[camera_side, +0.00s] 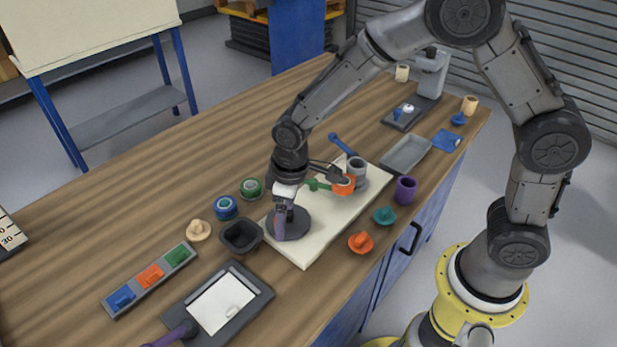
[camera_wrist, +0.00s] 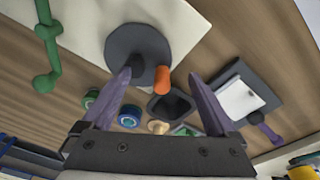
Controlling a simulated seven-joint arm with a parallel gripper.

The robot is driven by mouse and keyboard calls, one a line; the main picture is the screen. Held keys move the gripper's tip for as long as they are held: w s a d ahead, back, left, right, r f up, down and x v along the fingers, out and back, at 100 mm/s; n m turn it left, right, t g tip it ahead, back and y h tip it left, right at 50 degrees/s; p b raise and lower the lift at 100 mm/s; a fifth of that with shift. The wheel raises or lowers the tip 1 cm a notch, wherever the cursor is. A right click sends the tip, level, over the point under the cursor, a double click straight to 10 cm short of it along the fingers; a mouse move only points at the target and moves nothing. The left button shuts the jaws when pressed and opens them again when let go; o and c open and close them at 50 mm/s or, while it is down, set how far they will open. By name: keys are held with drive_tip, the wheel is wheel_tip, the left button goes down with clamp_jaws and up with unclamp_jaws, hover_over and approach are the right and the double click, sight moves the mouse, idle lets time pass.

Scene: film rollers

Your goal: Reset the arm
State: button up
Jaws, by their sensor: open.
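My gripper (camera_side: 281,232) hangs over the near-left end of a cream board (camera_side: 303,250), its purple fingers in front of a dark grey disc (camera_side: 298,224). In the wrist view my gripper (camera_wrist: 159,77) has its two fingers spread apart. A small orange cylinder (camera_wrist: 162,81) shows between them at the disc's edge (camera_wrist: 135,45); the fingers do not appear to touch it. Farther along the board, an orange ring-like part (camera_side: 343,185) and a green handle (camera_side: 317,186) sit beside a grey roller (camera_side: 357,170). The green handle also shows in the wrist view (camera_wrist: 47,45).
Left of the board are a black bowl (camera_side: 241,236), blue (camera_side: 226,207) and green (camera_side: 250,189) rolls and a beige knob (camera_side: 199,230). An orange knob (camera_side: 361,243), teal knob (camera_side: 385,216) and purple cup (camera_side: 405,190) stand at the right. The table's left stretch (camera_side: 110,220) is clear.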

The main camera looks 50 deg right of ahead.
drive_tip(key=shift+g, duration=0.8)
drive_tip(key=s+f, duration=0.1)
drive_tip(key=s+d+f, duration=0.1)
drive_tip(key=s+f, duration=0.1)
drive_tip(key=s, duration=0.1)
drive_tip(key=shift+d+f, duration=0.1)
drive_tip(key=shift+d, duration=0.3)
drive_tip(key=d+r+m+t, duration=0.15)
drive_tip(key=d+r, duration=0.25)
drive_tip(key=r, duration=0.6)
drive_tip(key=d+r+m+t, duration=0.1)
drive_tip(key=d+r+t, duration=0.2)
drive_tip(key=r, duration=0.6)
drive_tip(key=s+d+r+m+t, duration=0.2)
drive_tip(key=s+d+r, duration=0.3)
drive_tip(key=s, duration=0.4)
drive_tip(key=s+f+m, duration=0.1)
drive_tip(key=s, duration=0.7)
drive_tip(key=shift+s+a+f+g, duration=0.2)
drive_tip(key=shift+s+f+g, duration=0.05)
drive_tip(key=shift+s+g, duration=0.1)
drive_tip(key=shift+w+m, duration=0.1)
drive_tip(key=shift+m, duration=0.15)
